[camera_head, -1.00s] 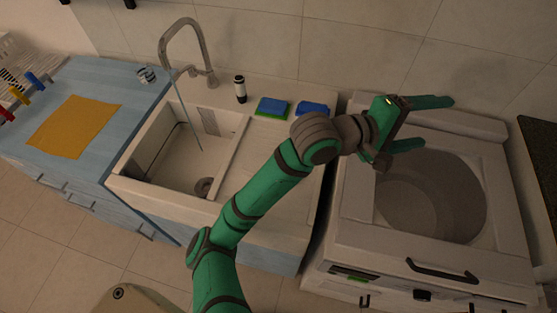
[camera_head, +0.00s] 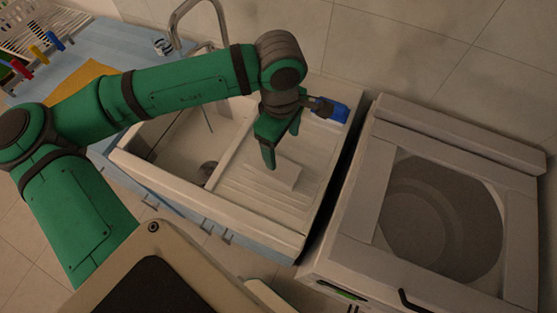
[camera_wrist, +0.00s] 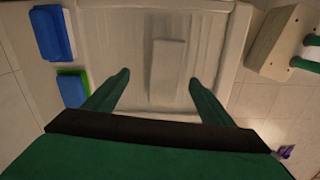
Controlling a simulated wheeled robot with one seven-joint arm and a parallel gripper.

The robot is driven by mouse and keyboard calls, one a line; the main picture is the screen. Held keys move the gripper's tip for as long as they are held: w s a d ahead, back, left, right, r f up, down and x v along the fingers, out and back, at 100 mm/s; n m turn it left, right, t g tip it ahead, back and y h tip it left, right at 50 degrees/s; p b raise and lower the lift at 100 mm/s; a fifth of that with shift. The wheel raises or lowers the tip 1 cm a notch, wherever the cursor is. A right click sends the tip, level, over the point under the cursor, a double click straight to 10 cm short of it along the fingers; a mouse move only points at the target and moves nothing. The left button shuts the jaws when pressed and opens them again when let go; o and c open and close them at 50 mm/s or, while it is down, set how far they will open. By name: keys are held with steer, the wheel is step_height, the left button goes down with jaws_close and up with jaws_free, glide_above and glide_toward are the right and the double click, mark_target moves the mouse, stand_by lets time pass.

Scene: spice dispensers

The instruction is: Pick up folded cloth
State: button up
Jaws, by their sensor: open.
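A pale, flat, folded cloth (camera_head: 283,175) lies on the ribbed drainboard of the sink, nearly the same colour as the board. In the wrist view the cloth (camera_wrist: 168,68) is a long light rectangle ahead of my fingers. My gripper (camera_head: 281,146) points down above the drainboard, close to the cloth. In the wrist view my gripper (camera_wrist: 158,78) has its two green fingers spread wide, with nothing between them; the cloth lies near the line between the fingertips and beyond. The height gap cannot be told exactly.
A blue sponge (camera_wrist: 52,32) and a blue-green sponge (camera_wrist: 72,88) lie along the drainboard's edge. The sink basin (camera_head: 180,145) with its tap (camera_head: 200,15) is to the left. A top-opening washer (camera_head: 440,220) stands to the right. A yellow cloth (camera_head: 85,82) lies on the blue counter.

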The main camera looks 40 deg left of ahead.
glide_above(278, 164)
step_height(278, 164, down, 5)
steer(key=shift+s+r, duration=0.15)
steer(key=shift+r, duration=0.05)
steer(key=shift+f, duration=0.55)
steer(key=shift+s+a+f, duration=0.1)
steer(key=shift+a+f, duration=0.05)
steer(key=shift+f, duration=0.1)
steer(key=shift+s+a+f, duration=0.15)
steer(key=shift+f, duration=1.05)
steer(key=shift+s+a+f, duration=0.1)
steer(key=shift+f, duration=1.05)
steer(key=shift+c, duration=0.7)
steer(key=shift+s, duration=0.1)
steer(key=c, duration=1.1)
